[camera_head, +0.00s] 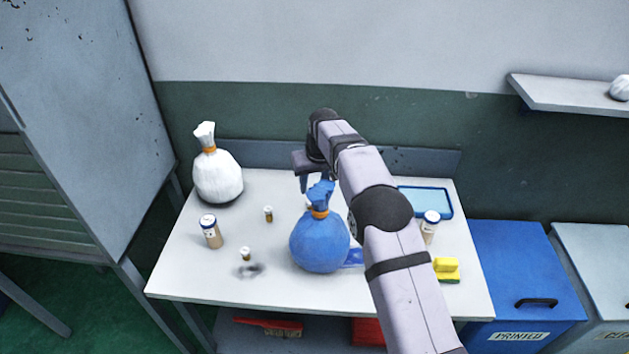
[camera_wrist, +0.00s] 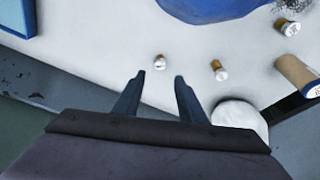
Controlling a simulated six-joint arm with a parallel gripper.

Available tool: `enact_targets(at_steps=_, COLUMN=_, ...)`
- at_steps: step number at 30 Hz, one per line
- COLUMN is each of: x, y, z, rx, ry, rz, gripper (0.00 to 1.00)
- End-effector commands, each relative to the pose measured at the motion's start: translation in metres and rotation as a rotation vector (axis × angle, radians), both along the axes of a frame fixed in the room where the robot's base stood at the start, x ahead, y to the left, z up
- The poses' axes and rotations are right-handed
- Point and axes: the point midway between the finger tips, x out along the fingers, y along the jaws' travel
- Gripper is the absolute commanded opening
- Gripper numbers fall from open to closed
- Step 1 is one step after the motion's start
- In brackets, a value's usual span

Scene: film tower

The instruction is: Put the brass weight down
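My gripper (camera_head: 306,184) hangs over the back part of the table, behind the blue tied bag. In the wrist view its two fingers (camera_wrist: 161,78) are apart, with nothing held between them. A small pale-topped piece with a brownish side (camera_wrist: 160,62) stands on the table just past the fingertips; I cannot tell whether it is the brass weight. Two more small white-topped, brass-coloured pieces (camera_head: 268,214) (camera_head: 246,254) stand on the left half of the table. They also show in the wrist view (camera_wrist: 219,71) (camera_wrist: 287,27).
The blue bag (camera_head: 320,244) stands in the middle front. A white bag (camera_head: 217,178) and a labelled jar (camera_head: 211,232) are on the left. A blue-rimmed tray (camera_head: 447,205), another jar (camera_head: 430,228) and a yellow sponge (camera_head: 446,265) are on the right. A dark smudge marks the table front left.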

Motion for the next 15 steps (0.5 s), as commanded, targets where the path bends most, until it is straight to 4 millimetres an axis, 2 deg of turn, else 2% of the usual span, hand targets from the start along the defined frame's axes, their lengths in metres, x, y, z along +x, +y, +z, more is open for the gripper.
enact_targets(at_steps=6, x=-0.006, y=-0.003, z=0.022, rx=0.000, ry=0.000, rz=0.000, gripper=0.37)
enact_targets(at_steps=15, x=-0.008, y=-0.004, z=0.028, rx=-0.001, ry=0.002, rz=0.000, gripper=0.37)
